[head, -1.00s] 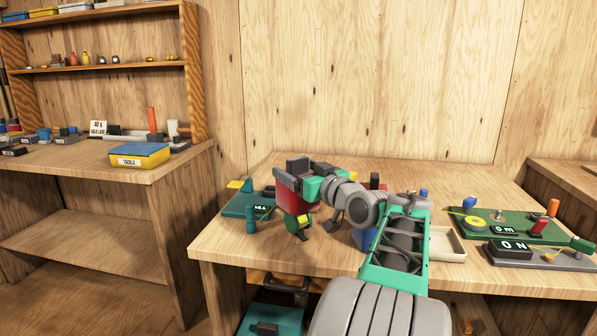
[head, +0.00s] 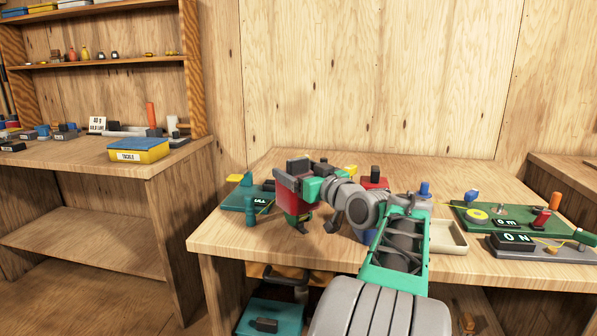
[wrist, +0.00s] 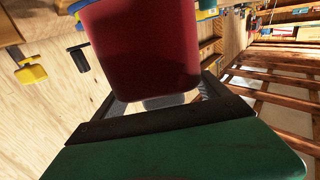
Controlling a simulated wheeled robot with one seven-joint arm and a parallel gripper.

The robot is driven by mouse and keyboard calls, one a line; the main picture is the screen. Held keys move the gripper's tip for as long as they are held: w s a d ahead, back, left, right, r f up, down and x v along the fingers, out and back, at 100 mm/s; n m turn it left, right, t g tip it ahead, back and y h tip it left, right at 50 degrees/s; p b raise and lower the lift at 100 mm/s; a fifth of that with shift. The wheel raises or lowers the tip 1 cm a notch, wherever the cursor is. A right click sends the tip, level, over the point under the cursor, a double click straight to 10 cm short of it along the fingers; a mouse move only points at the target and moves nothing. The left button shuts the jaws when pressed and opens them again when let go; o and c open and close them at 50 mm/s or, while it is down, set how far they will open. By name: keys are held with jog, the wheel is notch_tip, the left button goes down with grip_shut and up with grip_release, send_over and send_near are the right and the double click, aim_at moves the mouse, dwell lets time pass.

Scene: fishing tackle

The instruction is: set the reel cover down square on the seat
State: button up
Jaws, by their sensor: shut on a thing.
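My gripper (head: 295,179) is at the left part of the table, pointing left. Its dark fingers are shut on a red, box-like thing, which I take for the reel cover (head: 289,197). In the wrist view the cover (wrist: 145,50) fills the top middle, between the fingers, beyond a dark bar and a green surface. A green part shows just below the red one in the head view; I cannot tell whether it belongs to the cover. The cover looks held above the table. I cannot pick out the seat; it may be hidden behind my gripper and arm.
A teal board (head: 237,201) with posts and a dark label stands left of my gripper. A red block with a dark knob (head: 374,182) is behind my arm. A pale tray (head: 446,250) and a green board (head: 470,226) lie to the right. The table's back middle is clear.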

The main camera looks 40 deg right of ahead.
jog(key=shift+f+b, duration=3.05)
jog(key=shift+f, duration=0.35)
jog(key=o, duration=1.2)
jog(key=shift+r, duration=0.1)
jog(key=s, duration=0.2)
jog(key=s+p, duration=0.1)
jog(key=s, duration=0.4)
jog(key=shift+a, duration=0.3)
jog(key=shift+s+a, duration=0.2)
jog(key=shift+s, duration=0.2)
jog(key=shift+p, duration=0.35)
